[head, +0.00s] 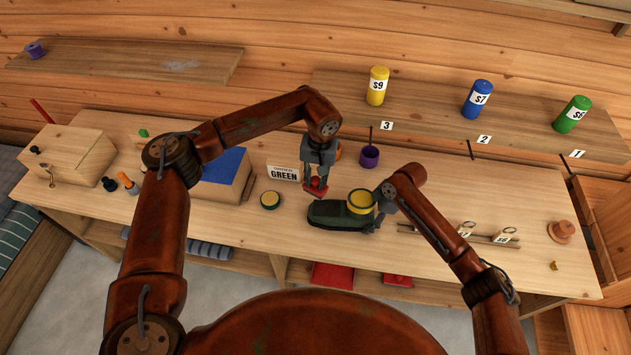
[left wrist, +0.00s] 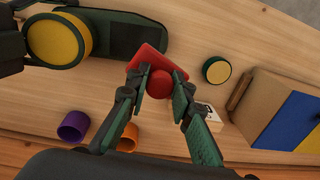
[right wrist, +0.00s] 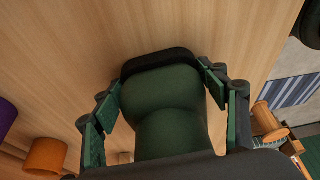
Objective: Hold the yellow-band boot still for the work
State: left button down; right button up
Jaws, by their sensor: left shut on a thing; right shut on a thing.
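The dark green boot (head: 330,214) lies on the bench, its toe to the left and its round yellow-topped part (head: 361,202) at the right. My right gripper (head: 376,212) is shut on the boot; the right wrist view shows green boot surface (right wrist: 168,110) between its fingers. My left gripper (head: 317,180) is shut on a red block-like thing with a round knob (left wrist: 161,82), just behind the boot's toe in the head view. I cannot tell whether the red thing touches the boot. The boot also shows in the left wrist view (left wrist: 125,38).
A green tin with a yellow top (head: 270,200) sits left of the boot. A sign reading GREEN (head: 284,175) stands behind it, beside a blue-topped box (head: 222,172). A purple cup (head: 370,157) stands behind.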

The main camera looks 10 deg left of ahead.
jog(key=o, duration=1.6)
jog(key=v, duration=1.2)
